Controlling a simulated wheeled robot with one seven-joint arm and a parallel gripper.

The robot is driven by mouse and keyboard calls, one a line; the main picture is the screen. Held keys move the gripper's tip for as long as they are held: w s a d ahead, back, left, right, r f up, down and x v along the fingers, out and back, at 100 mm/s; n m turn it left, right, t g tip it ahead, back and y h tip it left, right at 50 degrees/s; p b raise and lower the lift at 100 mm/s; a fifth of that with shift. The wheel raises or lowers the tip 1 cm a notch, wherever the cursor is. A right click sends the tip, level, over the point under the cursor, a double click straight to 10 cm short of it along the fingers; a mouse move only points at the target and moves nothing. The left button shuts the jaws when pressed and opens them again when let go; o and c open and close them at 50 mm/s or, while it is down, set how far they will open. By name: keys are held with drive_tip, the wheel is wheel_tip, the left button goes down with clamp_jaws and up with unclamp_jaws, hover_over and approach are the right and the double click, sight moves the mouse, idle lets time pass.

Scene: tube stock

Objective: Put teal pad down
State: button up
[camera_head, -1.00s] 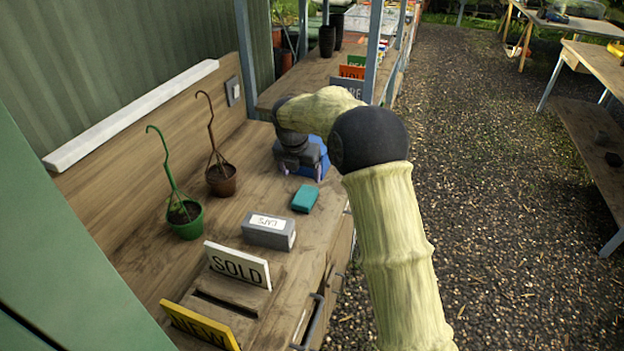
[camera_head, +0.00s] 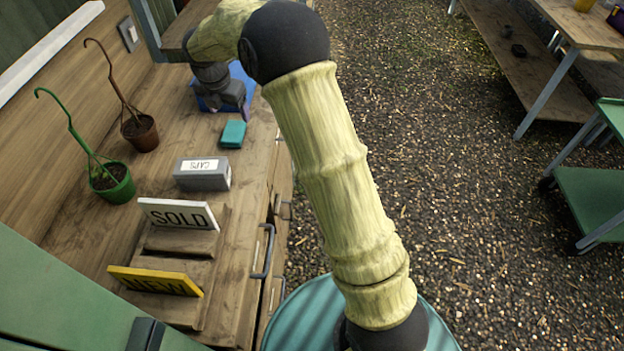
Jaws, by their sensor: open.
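The teal pad (camera_head: 233,134) is a small block lying flat on the wooden bench top, near the bench's right edge. My gripper (camera_head: 222,105) is above and just behind the pad, close to a blue object (camera_head: 241,77). It is open and appears apart from the pad. Its fingertips are small and partly hidden by the gripper body, and my arm covers part of the area behind it.
A grey box labelled CAPS (camera_head: 203,175) sits in front of the pad. A SOLD sign (camera_head: 178,214) and a yellow sign (camera_head: 155,281) stand nearer. A green pot (camera_head: 113,184) and a brown pot (camera_head: 140,133) stand at left. Gravel (camera_head: 440,190) lies right of the bench.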

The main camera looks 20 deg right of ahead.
drive_tip(key=s+d+m, duration=0.4)
drive_tip(key=s+m, duration=0.5)
drive_tip(key=s+d+f+m, duration=0.1)
drive_tip(key=s+d+m, duration=0.4)
drive_tip(key=s+m, duration=0.5)
drive_tip(key=s+d+f+m+y, duration=0.1)
drive_tip(key=s+d+m, duration=0.3)
drive_tip(key=s+m, duration=0.5)
drive_tip(key=shift+s+d+m, duration=0.3)
drive_tip(key=shift+s, duration=0.35)
drive_tip(key=p+v, duration=0.2)
drive_tip(key=w+p+v, duration=0.1)
drive_tip(key=p+v, duration=0.1)
drive_tip(key=shift+r, duration=0.35)
